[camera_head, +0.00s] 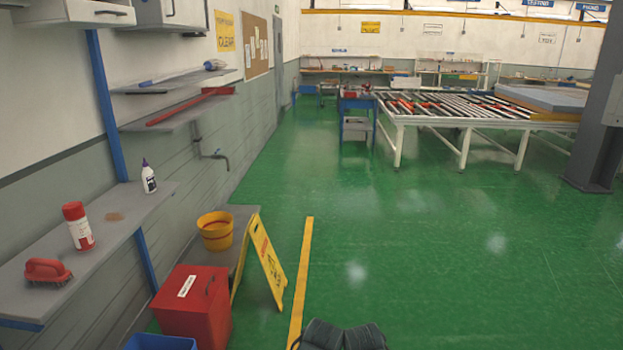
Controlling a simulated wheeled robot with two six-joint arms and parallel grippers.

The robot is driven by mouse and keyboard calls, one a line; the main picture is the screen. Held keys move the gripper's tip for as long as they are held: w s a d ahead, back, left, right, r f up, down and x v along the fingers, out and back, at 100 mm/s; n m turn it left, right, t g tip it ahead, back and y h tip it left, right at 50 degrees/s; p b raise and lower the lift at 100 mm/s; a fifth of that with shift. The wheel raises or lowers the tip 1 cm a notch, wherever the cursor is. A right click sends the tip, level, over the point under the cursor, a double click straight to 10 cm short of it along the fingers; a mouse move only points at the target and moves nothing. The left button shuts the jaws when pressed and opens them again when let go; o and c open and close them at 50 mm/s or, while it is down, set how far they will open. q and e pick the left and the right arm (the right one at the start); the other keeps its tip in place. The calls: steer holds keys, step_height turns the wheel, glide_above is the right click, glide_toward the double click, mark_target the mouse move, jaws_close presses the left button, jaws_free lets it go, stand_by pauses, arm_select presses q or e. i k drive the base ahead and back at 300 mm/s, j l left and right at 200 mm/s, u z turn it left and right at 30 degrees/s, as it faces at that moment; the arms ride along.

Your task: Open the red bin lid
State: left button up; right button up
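The red bin (207,320) stands on the floor at the lower left, below the wall shelves. Its red lid (188,287) is down and shut, with a white label on top. A small dark handle shows at the bin's upper right side. Neither of my grippers shows. Dark grey rounded parts at the bottom edge, right of the bin, look like mine, but no fingers can be made out.
A yellow floor sign (267,262) and a low grey bench with a yellow bucket (215,231) stand just behind the bin. A blue crate (160,343) is at its front left. A shelf (110,222) with bottles and a brush overhangs the left. Green floor to the right is clear.

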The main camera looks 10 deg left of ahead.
mark_target(189, 289)
steer(key=i+u, duration=0.2)
steer(key=i, duration=0.3)
steer(key=i+l+u, duration=0.2)
steer(key=i, duration=0.3)
steer(key=i+l+u, duration=0.25)
steer(key=i, duration=0.25)
steer(key=i+l+u, duration=0.2)
steer(key=i+u, duration=0.2)
steer(key=i+l+u, duration=0.2)
steer(key=l+u, duration=0.2)
steer(key=i+l+u, duration=0.25)
steer(key=u, duration=0.15)
steer(key=i+l+u, duration=0.2)
steer(key=l+u, duration=0.2)
steer(key=l, duration=0.15)
steer(key=l+u, duration=0.15)
steer(key=l, duration=0.2)
steer(key=i+l+u, duration=0.1)
steer(key=l, duration=0.25)
